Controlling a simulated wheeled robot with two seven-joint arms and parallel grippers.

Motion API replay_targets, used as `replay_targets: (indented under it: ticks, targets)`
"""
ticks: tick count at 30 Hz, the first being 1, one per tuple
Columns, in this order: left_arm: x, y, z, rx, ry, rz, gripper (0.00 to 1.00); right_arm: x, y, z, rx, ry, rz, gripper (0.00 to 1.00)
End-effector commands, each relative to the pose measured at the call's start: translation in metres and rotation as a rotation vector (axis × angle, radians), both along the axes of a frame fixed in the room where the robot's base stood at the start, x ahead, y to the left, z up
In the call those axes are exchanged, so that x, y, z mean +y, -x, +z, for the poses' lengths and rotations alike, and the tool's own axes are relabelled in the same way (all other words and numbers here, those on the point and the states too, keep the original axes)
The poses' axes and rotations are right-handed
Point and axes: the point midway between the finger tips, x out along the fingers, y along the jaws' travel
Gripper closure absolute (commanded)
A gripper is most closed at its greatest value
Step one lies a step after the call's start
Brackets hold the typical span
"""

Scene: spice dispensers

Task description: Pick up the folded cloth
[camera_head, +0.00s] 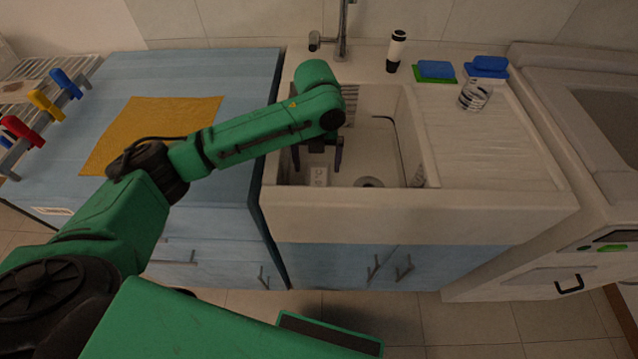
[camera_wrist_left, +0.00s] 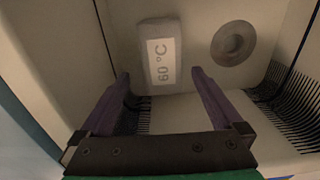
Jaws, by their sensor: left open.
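A small grey folded cloth (camera_wrist_left: 159,54) with a white "60 °C" label lies on the floor of the white sink (camera_head: 420,215). In the head view the cloth (camera_head: 318,177) shows just past my left gripper's fingers. My left gripper (camera_head: 318,162) points down into the sink, near its left wall. In the wrist view the left gripper (camera_wrist_left: 160,76) is open and empty, its two purple fingers apart. The cloth lies ahead of the fingertips, in line with the gap between them; I cannot tell the exact distance. My right gripper is not in view.
The sink walls are close around my left gripper. A round drain (camera_wrist_left: 233,43) lies right of the cloth, and dark ribbed racks (camera_wrist_left: 285,110) stand nearby. A tap (camera_head: 343,35) and a dark-and-white bottle (camera_head: 396,50) stand behind. A yellow mat (camera_head: 150,125) lies on the left counter.

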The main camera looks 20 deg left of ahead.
Motion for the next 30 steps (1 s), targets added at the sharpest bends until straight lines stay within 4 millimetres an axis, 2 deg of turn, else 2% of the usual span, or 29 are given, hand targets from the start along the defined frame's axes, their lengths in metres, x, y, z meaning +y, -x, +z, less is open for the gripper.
replay_targets:
  ticks: [12,19,25,26,30]
  targets:
    - [-0.004,0.001,-0.066,0.001,-0.001,0.000,0.00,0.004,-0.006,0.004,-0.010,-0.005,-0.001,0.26]
    - [-0.004,0.000,-0.070,-0.002,0.000,-0.001,0.00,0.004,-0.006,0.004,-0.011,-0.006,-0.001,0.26]
    - [-0.004,0.000,-0.069,-0.002,0.000,-0.001,0.77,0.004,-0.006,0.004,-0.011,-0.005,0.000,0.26]
    - [-0.003,0.000,-0.069,-0.002,0.000,-0.001,0.81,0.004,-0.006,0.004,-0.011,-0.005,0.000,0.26]
    - [-0.003,0.000,-0.069,-0.002,0.000,-0.001,0.81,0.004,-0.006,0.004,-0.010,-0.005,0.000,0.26]
